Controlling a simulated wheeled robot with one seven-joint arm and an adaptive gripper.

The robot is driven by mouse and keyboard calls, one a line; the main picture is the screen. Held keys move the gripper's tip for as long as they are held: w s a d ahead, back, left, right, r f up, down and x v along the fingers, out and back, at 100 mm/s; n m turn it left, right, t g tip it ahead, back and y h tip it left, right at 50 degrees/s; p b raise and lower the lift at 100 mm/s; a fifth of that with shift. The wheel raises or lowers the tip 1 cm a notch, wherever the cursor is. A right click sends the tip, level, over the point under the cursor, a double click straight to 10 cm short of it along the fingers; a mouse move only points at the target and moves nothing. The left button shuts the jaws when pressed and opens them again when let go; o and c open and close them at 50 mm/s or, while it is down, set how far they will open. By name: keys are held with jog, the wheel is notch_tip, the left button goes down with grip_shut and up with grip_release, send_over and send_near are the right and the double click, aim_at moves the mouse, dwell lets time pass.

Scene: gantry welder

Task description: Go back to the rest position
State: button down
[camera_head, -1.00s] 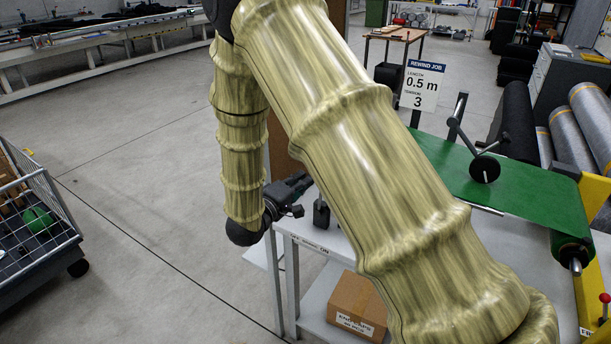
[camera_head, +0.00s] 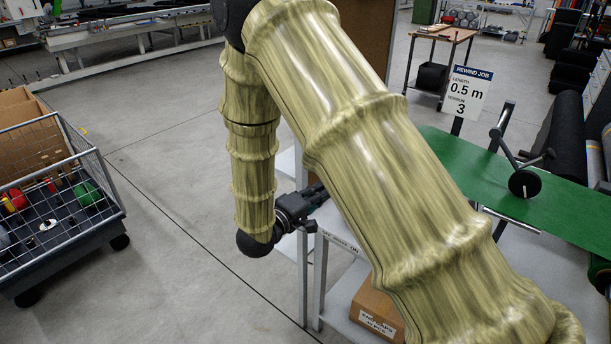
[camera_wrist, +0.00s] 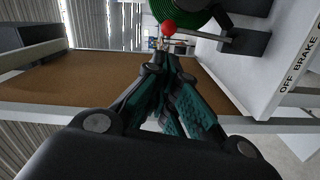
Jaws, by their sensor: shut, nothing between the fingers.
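My gripper (camera_wrist: 168,70) is shut and empty in the wrist view, its dark fingers with teal pads drawn together. In the head view my arm, in a yellow-green sleeve, crosses the middle of the picture. The dark gripper body (camera_head: 298,205) shows beside the white bench, and its fingertips are hidden behind my arm there. The wrist view shows a brown board (camera_wrist: 85,80) beyond the fingers. A red knob (camera_wrist: 169,27) and a green roll (camera_wrist: 180,10) appear past the fingertips.
A wire cart (camera_head: 60,220) with balls and a cardboard box stands at the left. The white bench (camera_head: 340,238) has a carton (camera_head: 375,308) on its lower shelf. A green belt (camera_head: 560,190) and a rewind job sign (camera_head: 466,93) are at the right. Open floor lies between cart and bench.

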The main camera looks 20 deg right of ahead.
jog(key=s+f+y, duration=0.3)
jog(key=s+f, duration=0.1)
jog(key=f, duration=0.5)
jog(key=s+f+y, duration=0.4)
jog(key=f, duration=0.5)
jog(key=s+f+y, duration=0.3)
jog(key=s+f, duration=0.1)
jog(key=f, duration=0.5)
jog(key=s+a+f+m+g+y, duration=0.1)
jog(key=s+f+g+y, duration=0.1)
jog(key=s, duration=0.7)
jog(key=s+a+f+m+g+y, duration=0.1)
jog(key=s+a+f+g+y, duration=0.1)
jog(key=s, duration=0.7)
jog(key=s+a+f+m+g+y, duration=0.1)
jog(key=s+f+g, duration=0.3)
jog(key=s, duration=0.5)
notch_tip(320, 180, down, 2)
jog(key=shift+s+a+f+m+y, duration=0.1)
jog(key=shift+s+a+m+y, duration=0.2)
jog(key=shift+a+y, duration=0.1)
